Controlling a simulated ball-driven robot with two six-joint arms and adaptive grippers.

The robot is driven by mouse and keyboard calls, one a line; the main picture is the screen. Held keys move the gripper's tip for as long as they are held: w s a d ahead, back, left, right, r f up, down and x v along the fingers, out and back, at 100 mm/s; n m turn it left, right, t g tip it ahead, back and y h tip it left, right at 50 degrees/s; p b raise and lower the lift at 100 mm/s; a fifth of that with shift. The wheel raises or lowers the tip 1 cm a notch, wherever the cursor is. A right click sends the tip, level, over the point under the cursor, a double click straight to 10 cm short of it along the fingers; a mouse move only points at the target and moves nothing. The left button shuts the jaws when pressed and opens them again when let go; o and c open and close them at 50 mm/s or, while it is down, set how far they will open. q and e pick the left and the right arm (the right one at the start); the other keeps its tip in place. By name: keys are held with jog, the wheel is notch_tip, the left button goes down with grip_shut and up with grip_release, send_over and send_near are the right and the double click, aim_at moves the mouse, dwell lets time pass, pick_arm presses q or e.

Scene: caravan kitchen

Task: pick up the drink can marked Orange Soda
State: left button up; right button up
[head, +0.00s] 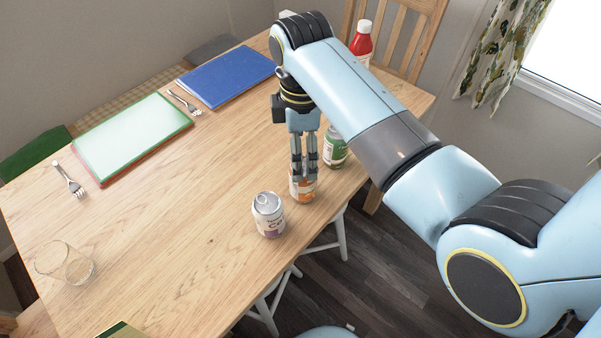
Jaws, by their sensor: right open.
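An orange can (301,194) stands upright on the wooden table near its right edge. Its label is too small to read. My right gripper (304,172) points down at the orange can, with its fingers open and covering the can's upper part. I cannot tell whether the fingers touch it. A silver-topped can with a white and purple label (268,216) stands just left and in front of it. A green can (335,148) stands behind and to the right, partly hidden by my arm. My left gripper is not in view.
A clear glass (65,263) stands at the table's left front. Cutting boards (131,137), a blue folder-like item (227,77) and forks (69,180) lie at the back left. A red bottle (362,40) stands behind my arm. The table's middle (170,215) is clear.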

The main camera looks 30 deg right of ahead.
notch_tip(320, 180, down, 5)
jog(key=shift+f+b, duration=0.15)
jog(key=shift+b, duration=0.2)
jog(key=f, duration=0.5)
jog(key=shift+w+d+f, duration=0.1)
jog(key=shift+d, duration=0.2)
jog(key=shift+c, duration=0.4)
jog(key=c, duration=1.4)
